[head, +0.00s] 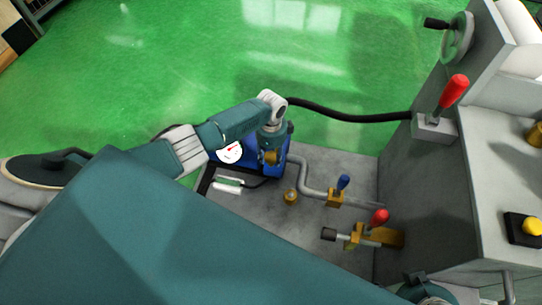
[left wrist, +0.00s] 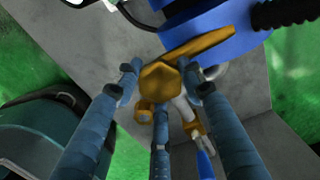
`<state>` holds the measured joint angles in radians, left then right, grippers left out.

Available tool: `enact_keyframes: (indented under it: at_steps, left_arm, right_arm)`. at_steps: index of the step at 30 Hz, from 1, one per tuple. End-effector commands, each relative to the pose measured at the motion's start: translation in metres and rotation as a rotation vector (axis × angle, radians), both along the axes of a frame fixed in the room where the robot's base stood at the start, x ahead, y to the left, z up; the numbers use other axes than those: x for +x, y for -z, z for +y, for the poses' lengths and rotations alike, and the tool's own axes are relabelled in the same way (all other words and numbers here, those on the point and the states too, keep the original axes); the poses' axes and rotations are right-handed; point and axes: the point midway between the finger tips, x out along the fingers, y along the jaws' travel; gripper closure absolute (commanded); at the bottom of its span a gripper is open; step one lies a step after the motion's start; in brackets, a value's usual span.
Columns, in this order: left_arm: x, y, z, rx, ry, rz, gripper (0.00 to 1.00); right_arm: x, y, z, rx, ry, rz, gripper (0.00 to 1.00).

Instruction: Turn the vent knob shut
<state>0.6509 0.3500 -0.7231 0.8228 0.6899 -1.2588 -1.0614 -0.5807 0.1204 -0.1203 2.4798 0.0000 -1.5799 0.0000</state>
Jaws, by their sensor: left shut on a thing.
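The vent knob appears to be the brass piece with a hexagonal end and a long flat arm (left wrist: 160,79) in the left wrist view. It sits beside a blue round body (left wrist: 228,38). My left gripper (left wrist: 160,84) is shut on this brass piece, its three fingers around it. In the head view my left gripper (head: 272,146) reaches down at the blue unit (head: 281,168), and part of the brass piece (head: 270,157) shows there. The knob's exact angle is hard to tell. My right gripper is not clearly visible.
A white dial gauge (head: 230,152) is close to my left wrist. A brass fitting (head: 291,197), a blue-handled valve (head: 342,183) and a red-handled valve (head: 379,218) stand on the grey base. A black hose (head: 350,117) runs behind to the grey machine (head: 428,190).

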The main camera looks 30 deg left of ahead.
Motion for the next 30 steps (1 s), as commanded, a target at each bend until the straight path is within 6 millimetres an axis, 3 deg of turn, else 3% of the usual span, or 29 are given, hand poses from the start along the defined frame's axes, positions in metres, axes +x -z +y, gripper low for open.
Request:
enact_keyframes:
  at_steps: [17, 18, 20, 30]
  left_arm:
    - [-0.0001, 0.0, 0.0009, 0.002, 0.037, 0.001, 0.87]
    - [-0.0001, -0.0001, 0.0009, 0.002, 0.037, 0.001, 0.57]
    - [0.0, -0.0001, 0.0008, 0.002, 0.037, 0.001, 0.45]
    - [0.0005, -0.0016, 0.0002, 0.0, 0.035, -0.001, 0.42]
  right_arm:
    - [0.0002, 0.0001, -0.0002, 0.0, 0.0, 0.0, 0.42]
    - [0.0002, 0.0001, -0.0002, 0.0, 0.0, 0.0, 0.42]
    - [0.0001, 0.0, -0.0002, 0.0, 0.0, 0.0, 0.42]
    - [0.0019, -0.0009, 0.0003, 0.002, 0.001, -0.005, 0.42]
